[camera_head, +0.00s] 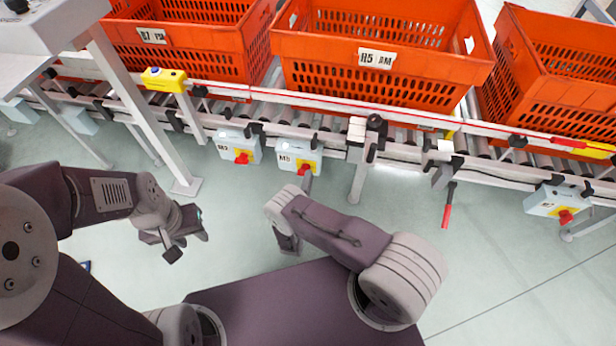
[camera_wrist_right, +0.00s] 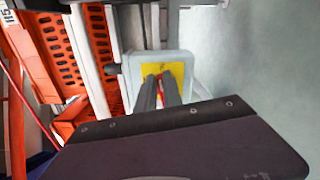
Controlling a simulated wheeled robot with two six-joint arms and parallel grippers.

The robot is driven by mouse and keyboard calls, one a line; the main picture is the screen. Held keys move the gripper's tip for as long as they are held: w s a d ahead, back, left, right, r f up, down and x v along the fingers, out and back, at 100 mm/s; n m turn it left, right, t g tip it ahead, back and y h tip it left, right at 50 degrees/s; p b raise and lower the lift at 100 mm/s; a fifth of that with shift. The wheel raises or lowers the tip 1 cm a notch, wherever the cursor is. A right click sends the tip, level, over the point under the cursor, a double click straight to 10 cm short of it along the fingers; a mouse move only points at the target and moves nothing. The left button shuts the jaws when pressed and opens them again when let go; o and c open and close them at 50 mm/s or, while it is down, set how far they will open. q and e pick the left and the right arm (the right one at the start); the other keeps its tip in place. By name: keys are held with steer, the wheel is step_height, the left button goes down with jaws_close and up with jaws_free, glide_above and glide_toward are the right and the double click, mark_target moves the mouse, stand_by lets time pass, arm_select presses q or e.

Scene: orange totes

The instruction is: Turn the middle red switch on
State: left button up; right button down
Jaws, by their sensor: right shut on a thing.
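The middle switch box (camera_head: 287,150) is light grey with a yellow plate and a red knob, and hangs below the conveyor's front rail. My right gripper (camera_head: 306,181) reaches up to its knob. In the right wrist view the box (camera_wrist_right: 136,72) shows its yellow plate (camera_wrist_right: 177,72), and my right gripper's fingers (camera_wrist_right: 161,88) are shut on the red switch (camera_wrist_right: 161,78). The fingers hide most of the switch, so its angle is hard to tell. My left gripper (camera_head: 188,243) hangs open and empty over the floor, away from the boxes.
Another switch box (camera_head: 226,143) is close on the left, and one (camera_head: 542,200) is far right. A red-handled lever (camera_head: 446,212) hangs between. Orange totes (camera_head: 378,80) stand on the roller conveyor (camera_head: 330,110). A grey post (camera_head: 150,110) stands left. The floor in front is clear.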

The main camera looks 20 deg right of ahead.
arm_select(q)
steer(key=shift+r, duration=0.35)
arm_select(e)
steer(key=shift+f+m, duration=0.2)
steer(key=shift+m, duration=0.8)
steer(key=shift+f, duration=0.1)
steer(key=c, duration=1.5)
jaws_free()
